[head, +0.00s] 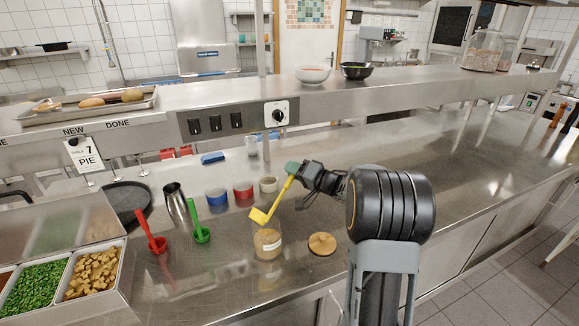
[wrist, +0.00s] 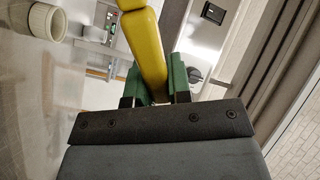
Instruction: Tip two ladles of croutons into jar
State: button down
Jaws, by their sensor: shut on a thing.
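My gripper (head: 293,169) is shut on the handle of a yellow ladle (head: 278,203). The wrist view shows the yellow handle (wrist: 143,42) between the green fingertips of my gripper (wrist: 157,84). The ladle hangs at a slant, with its scoop low and to the left, just above the mouth of a clear jar (head: 268,244). The jar stands upright on the counter, has a pale label and holds something tan-brown. Whether the scoop holds croutons cannot be seen. Croutons (head: 92,273) fill a steel compartment at the lower left.
A round wooden lid (head: 321,243) lies right of the jar. A red ladle (head: 152,234) and a green ladle (head: 198,221) stand to the left. Behind are a steel jug (head: 175,201) and several small tubs (head: 243,190). A shelf (head: 340,95) crosses above. The counter's right side is clear.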

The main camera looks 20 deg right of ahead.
notch_tip(320, 180, down, 5)
jog(key=w+d+m+b, duration=0.1)
jog(key=d+m, duration=0.1)
jog(key=m, duration=0.1)
jog(key=s+a+r+n, duration=0.4)
jog(key=a+r+n, duration=0.3)
jog(key=r, duration=0.2)
jog(key=s+a+r+n+p, duration=0.1)
jog(key=s+a+r+n, duration=0.4)
jog(key=a+r+n, duration=0.2)
notch_tip(320, 180, up, 2)
jog(key=shift+s+a+r+n, duration=0.1)
jog(key=shift+s+a+n, duration=0.2)
jog(key=shift+a, duration=0.4)
dwell(0.4)
